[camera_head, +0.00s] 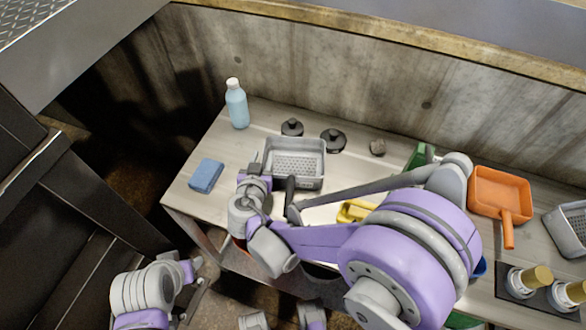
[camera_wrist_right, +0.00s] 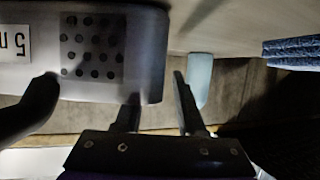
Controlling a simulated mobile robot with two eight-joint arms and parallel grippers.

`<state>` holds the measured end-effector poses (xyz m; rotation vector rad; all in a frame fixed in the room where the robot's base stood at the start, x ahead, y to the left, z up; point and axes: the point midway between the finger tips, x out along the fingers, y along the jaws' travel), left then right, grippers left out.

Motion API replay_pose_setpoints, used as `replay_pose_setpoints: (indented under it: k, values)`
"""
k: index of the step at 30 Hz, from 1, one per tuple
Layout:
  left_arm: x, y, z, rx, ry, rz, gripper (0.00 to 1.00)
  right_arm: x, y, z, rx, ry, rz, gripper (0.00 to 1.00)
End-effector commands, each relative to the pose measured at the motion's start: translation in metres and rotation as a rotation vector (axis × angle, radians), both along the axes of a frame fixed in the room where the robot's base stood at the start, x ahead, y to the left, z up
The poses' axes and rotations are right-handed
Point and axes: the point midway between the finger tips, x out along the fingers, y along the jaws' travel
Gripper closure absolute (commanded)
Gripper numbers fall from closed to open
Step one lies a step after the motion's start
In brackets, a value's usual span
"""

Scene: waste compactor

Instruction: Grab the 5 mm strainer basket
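The grey strainer basket (camera_head: 318,178) stands on the table, with a perforated floor and a black handle (camera_head: 290,190) at its near side. In the right wrist view the basket (camera_wrist_right: 148,60) fills the upper left, with a partly cut-off label reading "5 m" upside down. My right gripper (camera_head: 256,168) is at the basket's left side.
An orange scoop (camera_head: 500,190) and another grey basket (camera_head: 565,225) are right. A concrete wall (camera_head: 330,80) stands behind.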

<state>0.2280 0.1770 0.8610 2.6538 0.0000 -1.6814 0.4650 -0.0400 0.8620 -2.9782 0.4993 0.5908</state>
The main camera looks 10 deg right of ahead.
Motion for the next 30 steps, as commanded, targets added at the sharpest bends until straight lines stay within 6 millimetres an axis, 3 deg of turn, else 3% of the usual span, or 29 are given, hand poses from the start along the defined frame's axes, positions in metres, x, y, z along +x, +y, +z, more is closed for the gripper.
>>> replay_pose_setpoints:
  k: [4,12,19,30]
  values:
    - [0.0000,0.0000,-0.0003,0.000,0.000,0.000,0.48,0.0147,-0.0048,-0.0064,0.000,0.001,-0.001,0.61]
    - [0.0000,0.0000,-0.0002,0.000,0.000,0.000,0.48,0.0167,-0.0052,-0.0071,0.000,0.000,0.001,0.61]
    - [0.0000,0.0000,-0.0003,0.000,0.000,0.000,0.48,0.0165,-0.0052,-0.0070,0.000,0.000,0.001,1.00]
    - [0.0000,0.0000,-0.0002,0.000,0.000,0.000,0.48,0.0165,-0.0052,-0.0069,0.000,0.000,0.001,1.00]
